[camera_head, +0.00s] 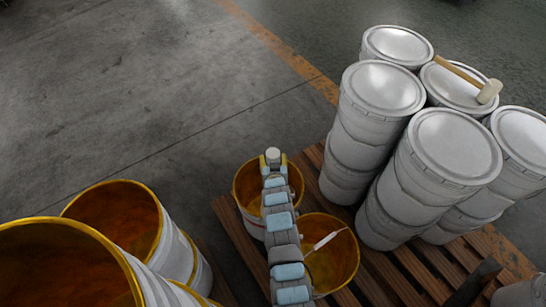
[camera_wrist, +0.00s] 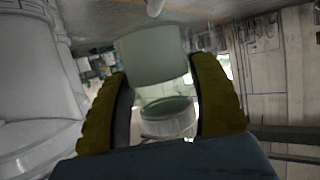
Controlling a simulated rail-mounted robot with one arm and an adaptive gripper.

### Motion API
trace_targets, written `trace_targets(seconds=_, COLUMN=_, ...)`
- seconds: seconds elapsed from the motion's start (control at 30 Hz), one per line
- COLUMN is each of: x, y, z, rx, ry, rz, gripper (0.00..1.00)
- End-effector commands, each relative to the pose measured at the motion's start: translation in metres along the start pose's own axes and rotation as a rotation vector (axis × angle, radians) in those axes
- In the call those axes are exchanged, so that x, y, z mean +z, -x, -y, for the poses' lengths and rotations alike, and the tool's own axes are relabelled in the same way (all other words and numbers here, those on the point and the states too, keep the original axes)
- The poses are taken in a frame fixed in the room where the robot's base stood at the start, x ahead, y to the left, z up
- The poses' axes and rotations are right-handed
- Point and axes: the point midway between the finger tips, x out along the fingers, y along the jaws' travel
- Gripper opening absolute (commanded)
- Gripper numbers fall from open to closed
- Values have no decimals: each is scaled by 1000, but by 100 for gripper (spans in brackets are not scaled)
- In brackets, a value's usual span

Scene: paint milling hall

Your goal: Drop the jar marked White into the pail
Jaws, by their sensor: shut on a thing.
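My gripper (camera_head: 272,160) is shut on a small pale jar (camera_head: 272,153), seen in the head view at the end of my arm. In the wrist view the jar (camera_wrist: 152,56) sits between the yellow fingers of my gripper (camera_wrist: 158,68). No marking on it can be read. In the head view the jar appears over the far part of an open pail (camera_head: 241,190) with an orange-brown inside; its height above the rim is hard to tell. My arm hides the middle of this pail.
A second open pail (camera_head: 345,262) stands nearer, with a white-bladed tool (camera_head: 325,240) in it. Stacked lidded white buckets (camera_head: 450,145) stand on the wooden pallet (camera_head: 395,275) at right, with a mallet (camera_head: 470,80) on top. Large open pails (camera_head: 125,215) stand at left. Floor behind is clear.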

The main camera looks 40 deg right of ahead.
Motion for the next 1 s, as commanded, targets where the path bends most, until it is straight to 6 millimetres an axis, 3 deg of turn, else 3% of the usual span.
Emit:
trace_targets(seconds=0.3, x=2, y=-1, z=0, rx=0, ry=0, rz=-2, gripper=21)
trace_targets(seconds=0.33, x=2, y=-1, z=0, rx=0, ry=0, rz=-2, gripper=67)
trace_targets(seconds=0.4, x=2, y=-1, z=0, rx=-1, ry=-1, rz=-3, gripper=88)
trace_targets(seconds=0.43, x=2, y=-1, z=0, rx=-1, ry=-1, rz=-3, gripper=92)
trace_targets(seconds=0.77, x=2, y=0, z=0, rx=-1, ry=-1, rz=-2, gripper=92)
trace_targets(seconds=1.0, x=1, y=13, z=0, rx=-1, ry=-1, rz=-6, gripper=92)
